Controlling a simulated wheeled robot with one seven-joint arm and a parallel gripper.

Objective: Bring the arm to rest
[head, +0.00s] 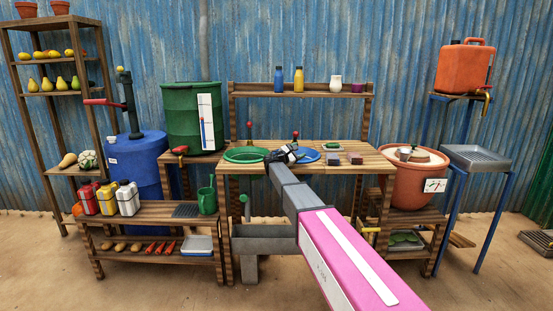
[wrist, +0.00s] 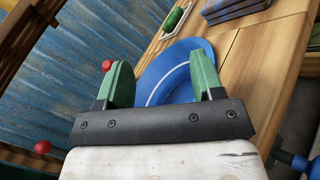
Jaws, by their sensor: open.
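My gripper (head: 285,154) is at the end of my outstretched arm, over the front of the wooden worktable (head: 230,172), between a green dish and a blue dish. In the wrist view my gripper (wrist: 160,62) has its two green fingers apart, with nothing seen held between them. The blue dish (wrist: 165,70) shows beyond and between the fingers; whether they touch it I cannot tell. It also shows in the head view (head: 312,155), partly hidden by my gripper. The green dish (head: 240,157) lies to the left of my gripper.
Two red-knobbed levers (head: 249,125) (head: 295,134) stand on the worktable. Small blocks (head: 354,159) and a tray with a green item (head: 331,147) lie to the right. A shelf with bottles (head: 298,78) is behind. A low bench (head: 160,212) with canisters stands left, an orange tub (head: 405,190) right.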

